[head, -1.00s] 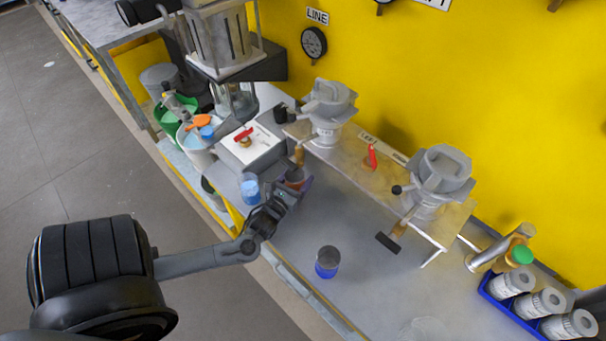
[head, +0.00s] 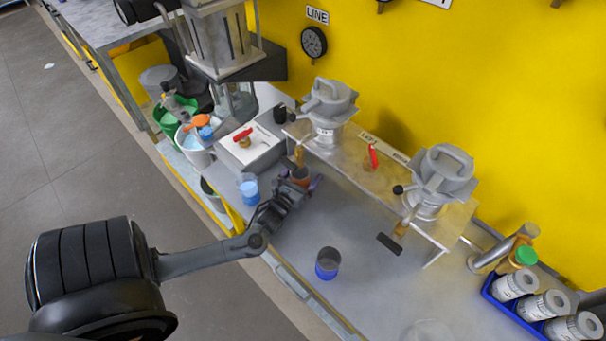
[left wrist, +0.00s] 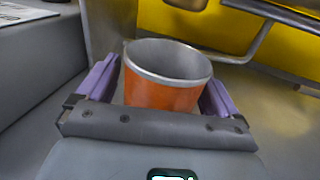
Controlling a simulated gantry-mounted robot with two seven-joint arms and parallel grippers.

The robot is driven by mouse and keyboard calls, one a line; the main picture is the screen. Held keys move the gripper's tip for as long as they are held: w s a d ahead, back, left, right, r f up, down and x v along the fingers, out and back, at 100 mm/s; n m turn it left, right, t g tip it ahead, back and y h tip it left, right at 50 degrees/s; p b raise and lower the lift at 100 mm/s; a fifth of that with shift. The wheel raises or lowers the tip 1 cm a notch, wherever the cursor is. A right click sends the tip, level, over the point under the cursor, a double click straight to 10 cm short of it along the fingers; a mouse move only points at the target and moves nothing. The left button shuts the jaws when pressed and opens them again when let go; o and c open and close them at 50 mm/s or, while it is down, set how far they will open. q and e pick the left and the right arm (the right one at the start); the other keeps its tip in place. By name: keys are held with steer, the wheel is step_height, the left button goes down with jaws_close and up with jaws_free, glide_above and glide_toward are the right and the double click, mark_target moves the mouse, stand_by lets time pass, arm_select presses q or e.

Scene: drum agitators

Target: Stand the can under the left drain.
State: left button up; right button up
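The can (head: 299,176) is orange with a grey rim and looks empty in the left wrist view (left wrist: 165,95). It stands upright on the bench, below the brass spout of the left drain (head: 299,154). The spout's end is just above the can; exact centring is hard to judge. My left gripper (head: 302,184) is around the can from the front, with one purple finger on each side. The fingers are spread, and a narrow gap shows beside the can at the left finger (left wrist: 98,82). My right gripper is not in view.
A blue-banded cup (head: 327,263) stands on the open bench to the right. A blue-filled beaker (head: 249,187) is close to my left gripper. A blue tray (head: 497,297) holds several canisters.

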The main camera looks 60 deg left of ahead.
arm_select(q)
steer(key=shift+r, duration=0.15)
steer(key=shift+s+d, duration=0.15)
steer(key=shift+s, duration=0.05)
steer(key=p+v, duration=0.2)
steer(key=v, duration=0.7)
steer(key=shift+s+d+r, duration=0.1)
steer(key=shift+s, duration=0.2)
steer(key=shift+v, duration=0.95)
